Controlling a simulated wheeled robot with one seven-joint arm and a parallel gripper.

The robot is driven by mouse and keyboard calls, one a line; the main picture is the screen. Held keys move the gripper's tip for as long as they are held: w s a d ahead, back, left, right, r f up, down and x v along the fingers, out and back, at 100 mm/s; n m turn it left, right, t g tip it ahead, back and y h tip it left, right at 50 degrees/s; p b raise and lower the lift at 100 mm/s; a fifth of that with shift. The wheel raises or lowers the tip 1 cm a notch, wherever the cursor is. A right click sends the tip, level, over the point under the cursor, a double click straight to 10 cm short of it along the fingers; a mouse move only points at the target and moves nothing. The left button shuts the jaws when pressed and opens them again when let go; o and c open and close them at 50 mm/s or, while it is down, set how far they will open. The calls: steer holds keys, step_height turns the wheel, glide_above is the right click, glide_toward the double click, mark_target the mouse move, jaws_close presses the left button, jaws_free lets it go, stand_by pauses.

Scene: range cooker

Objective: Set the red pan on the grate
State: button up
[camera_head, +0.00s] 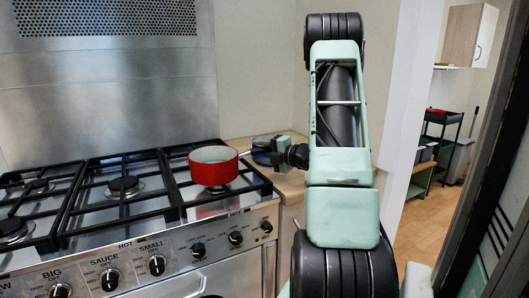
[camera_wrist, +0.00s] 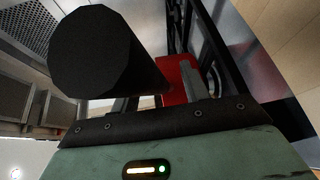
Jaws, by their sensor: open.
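The red pan (camera_head: 212,168) has a pale inside and is upright over the right-hand burner, level with the black grate (camera_head: 178,190). It looks to rest on the grate, though I cannot see its underside. In the wrist view part of the red pan (camera_wrist: 178,78) shows beyond my fingers. A thick black cylinder (camera_wrist: 100,52), seemingly the pan's handle, points back towards the camera there. My gripper (camera_head: 279,150) is open at the right of the pan, by the cooker's right edge. Whether it touches the handle is hidden.
A dark bluish round item (camera_head: 264,140) sits on the wooden counter (camera_head: 289,182) right of the cooker, partly behind my gripper. Control knobs (camera_head: 157,265) line the cooker's front. The other burners (camera_head: 123,184) are clear. A steel splashback (camera_head: 110,105) stands behind.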

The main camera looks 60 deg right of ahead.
steer(key=s+a+r+b, duration=0.1)
steer(key=s+r, duration=0.1)
steer(key=s, duration=1.5)
steer(key=shift+s, duration=0.15)
